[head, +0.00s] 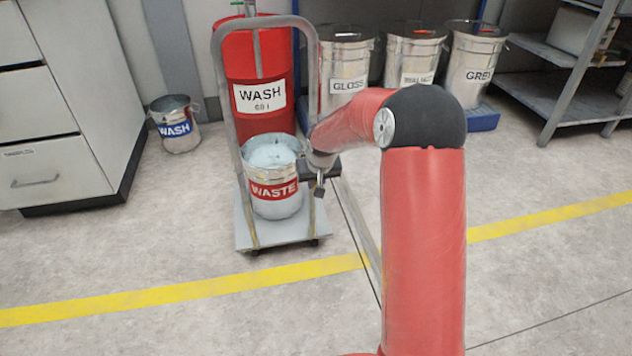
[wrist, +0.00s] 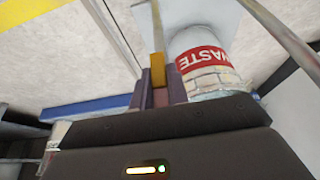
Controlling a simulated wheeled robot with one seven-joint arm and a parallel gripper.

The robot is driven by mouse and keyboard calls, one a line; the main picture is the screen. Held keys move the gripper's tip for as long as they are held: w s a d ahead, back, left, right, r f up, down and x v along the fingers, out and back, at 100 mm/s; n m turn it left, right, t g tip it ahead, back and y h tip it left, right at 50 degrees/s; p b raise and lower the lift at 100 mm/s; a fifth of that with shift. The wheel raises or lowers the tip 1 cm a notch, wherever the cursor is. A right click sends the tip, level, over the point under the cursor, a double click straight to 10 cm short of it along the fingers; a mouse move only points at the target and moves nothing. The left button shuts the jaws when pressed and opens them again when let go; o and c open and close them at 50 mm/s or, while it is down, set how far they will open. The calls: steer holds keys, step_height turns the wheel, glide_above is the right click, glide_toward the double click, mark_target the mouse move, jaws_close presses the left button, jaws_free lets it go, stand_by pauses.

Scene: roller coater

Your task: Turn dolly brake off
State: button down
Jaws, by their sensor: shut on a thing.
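The dolly (head: 278,236) is a grey platform with a tall bent-tube handle (head: 218,95), standing beyond the yellow floor line. The waste bucket (head: 274,205) stands upright on it, with pale contents. My gripper (head: 320,190) is low at the dolly's right side, beside the bucket. In the wrist view my gripper (wrist: 159,92) has its two fingers around a narrow yellow-orange piece (wrist: 158,67), which looks like the brake lever. The lever's base is hidden, and its on or off position cannot be told. The waste bucket also shows there (wrist: 205,60), right of the fingers.
A red wash drum (head: 262,85) stands behind the dolly. A small wash bucket (head: 176,130) is at left near the cabinet (head: 60,150). Gloss (head: 345,85), walnut (head: 412,60) and grey (head: 474,65) cans stand at back right, near a shelf (head: 560,70). The front floor is clear.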

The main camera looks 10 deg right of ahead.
steer(key=shift+r+p, duration=0.1)
steer(key=shift+p, duration=0.4)
steer(key=shift+a+r+y+p, duration=0.1)
steer(key=shift+r+y+p, duration=0.05)
steer(key=shift+y+p, duration=0.6)
steer(key=shift+a+m+y+p, duration=0.2)
steer(key=shift+m+y+p, duration=0.2)
steer(key=shift+y+p, duration=0.45)
steer(key=shift+a+r+m+t+y+b, duration=0.5)
steer(key=shift+y+b, duration=0.4)
steer(key=shift+y, duration=1.35)
steer(key=shift+a+r+m+t+y+b, duration=0.4)
steer(key=shift+m+y+b, duration=0.45)
steer(key=shift+y, duration=1.35)
steer(key=shift+a+r+m+t+y+b, duration=0.4)
steer(key=shift+y+b, duration=0.6)
steer(key=shift+y, duration=1.25)
steer(key=shift+a+r, duration=0.15)
steer(key=shift+r, duration=0.05)
steer(key=c, duration=1.4)
jaws_free()
steer(key=shift+o, duration=0.2)
